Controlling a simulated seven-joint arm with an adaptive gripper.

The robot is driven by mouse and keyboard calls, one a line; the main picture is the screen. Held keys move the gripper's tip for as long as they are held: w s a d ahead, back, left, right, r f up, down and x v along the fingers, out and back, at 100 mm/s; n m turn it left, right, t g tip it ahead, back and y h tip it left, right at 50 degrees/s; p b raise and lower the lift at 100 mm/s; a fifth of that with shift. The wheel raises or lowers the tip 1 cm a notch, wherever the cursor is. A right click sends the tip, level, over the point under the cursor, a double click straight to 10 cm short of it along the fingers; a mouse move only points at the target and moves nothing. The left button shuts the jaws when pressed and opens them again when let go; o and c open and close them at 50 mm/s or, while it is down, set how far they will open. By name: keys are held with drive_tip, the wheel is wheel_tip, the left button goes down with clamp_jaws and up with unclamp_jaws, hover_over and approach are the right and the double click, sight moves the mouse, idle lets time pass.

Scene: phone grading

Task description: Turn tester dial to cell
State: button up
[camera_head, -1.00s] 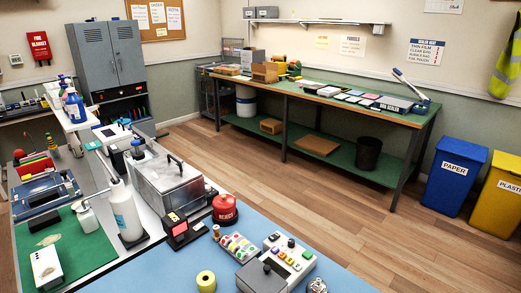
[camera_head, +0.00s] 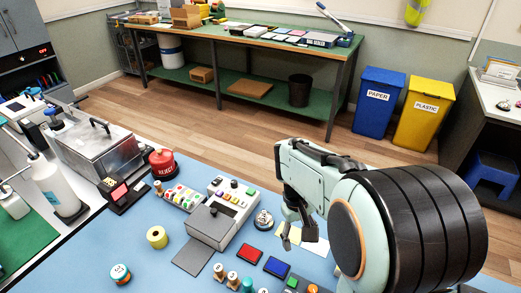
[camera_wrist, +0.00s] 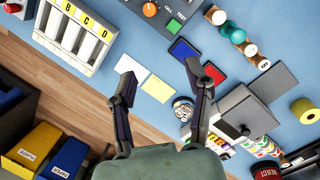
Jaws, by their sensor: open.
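The tester (camera_wrist: 195,12) is a dark grey panel at the top edge of the wrist view, partly cut off. Its orange dial (camera_wrist: 150,9) sits near a printed CELL label, and a green button (camera_wrist: 173,27) is beside a TEST label. The dial's pointer setting is too small to tell. In the head view the green button (camera_head: 292,282) shows at the bottom edge, and my arm hides the area to its right. My gripper (camera_wrist: 160,68) is open and empty above the blue mat, apart from the dial. It also shows in the head view (camera_head: 298,235), pointing down.
Red (camera_head: 249,255) and blue (camera_head: 277,267) pads lie near the tester. A grey box with a black knob (camera_head: 213,226), coloured stamps and a yellow tape roll (camera_head: 157,237) stand to the left. A white lettered rack (camera_wrist: 68,50) is at upper left in the wrist view.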

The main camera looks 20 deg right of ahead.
drive_tip(key=m+g, duration=0.1)
drive_tip(key=g, duration=0.1)
approach(313, 288)
drive_tip(key=shift+g+y, duration=0.6)
drive_tip(key=x, duration=0.6)
drive_tip(key=d+x, duration=0.1)
drive_tip(key=x, duration=0.2)
drive_tip(key=shift+w+f, duration=0.3)
drive_tip(key=shift+w, duration=0.05)
clamp_jaws()
